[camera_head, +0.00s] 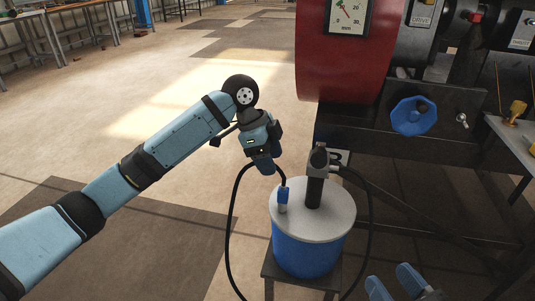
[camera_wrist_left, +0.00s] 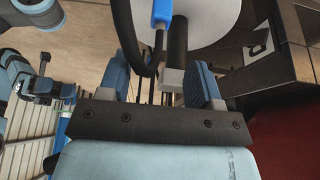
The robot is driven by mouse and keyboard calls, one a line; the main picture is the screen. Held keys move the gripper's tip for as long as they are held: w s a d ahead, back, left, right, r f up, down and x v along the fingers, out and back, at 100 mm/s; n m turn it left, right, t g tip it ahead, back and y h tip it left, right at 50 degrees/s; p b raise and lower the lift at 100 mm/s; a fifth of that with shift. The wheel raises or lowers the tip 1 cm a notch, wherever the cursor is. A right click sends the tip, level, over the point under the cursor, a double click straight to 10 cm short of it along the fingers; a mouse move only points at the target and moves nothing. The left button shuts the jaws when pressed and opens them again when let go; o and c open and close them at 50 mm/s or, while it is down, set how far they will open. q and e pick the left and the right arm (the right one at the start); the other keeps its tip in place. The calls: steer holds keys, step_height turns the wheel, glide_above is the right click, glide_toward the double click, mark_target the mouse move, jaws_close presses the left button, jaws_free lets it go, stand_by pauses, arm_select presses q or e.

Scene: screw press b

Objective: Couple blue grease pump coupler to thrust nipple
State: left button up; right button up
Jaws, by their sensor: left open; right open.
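The blue coupler (camera_head: 283,194) stands upright on the grey lid of the grease pump (camera_head: 300,225), with a black hose at its top end. It also shows at the top of the left wrist view (camera_wrist_left: 161,12). My left gripper (camera_head: 264,168) is open and empty, just above and left of the coupler in the head view. In the left wrist view its fingers (camera_wrist_left: 162,80) are spread, with the hose and pump head seen between them. My right gripper (camera_head: 395,284) is open at the bottom edge, partly cut off. I cannot tell for certain which fitting is the thrust nipple.
The pump's dark column and grey head (camera_head: 318,160) rise beside the coupler. The black hose (camera_head: 232,225) loops left of the drum. The dark press frame (camera_head: 400,150), with a blue knob (camera_head: 411,116) and a red cylinder (camera_head: 340,60), stands behind. The floor at left is open.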

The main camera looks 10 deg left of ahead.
mark_target(283, 185)
arm_select(q)
steer(key=x, duration=1.1)
steer(key=shift+r, duration=0.1)
jaws_close()
